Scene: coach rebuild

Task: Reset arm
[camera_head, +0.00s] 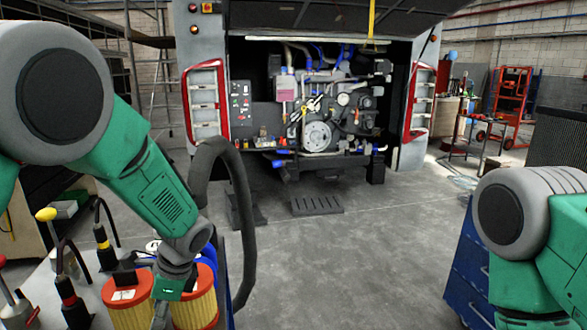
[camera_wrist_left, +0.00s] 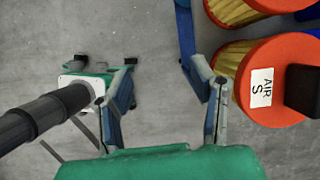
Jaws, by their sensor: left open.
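My left arm reaches down from the left in the head view. Its gripper (camera_head: 178,288) is low, beside the orange-capped filters on the table, with its fingertips mostly hidden. In the left wrist view my left gripper (camera_wrist_left: 166,92) is open, and grey floor shows between its fingers with nothing gripped.
Two orange-and-yellow filters (camera_head: 128,302) and several bottles (camera_head: 72,300) crowd the table at lower left. A thick black hose (camera_head: 243,225) arches beside my left arm. The coach's open engine bay (camera_head: 320,110) is ahead. A blue cabinet (camera_head: 468,270) stands right. Mid-floor is mostly clear.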

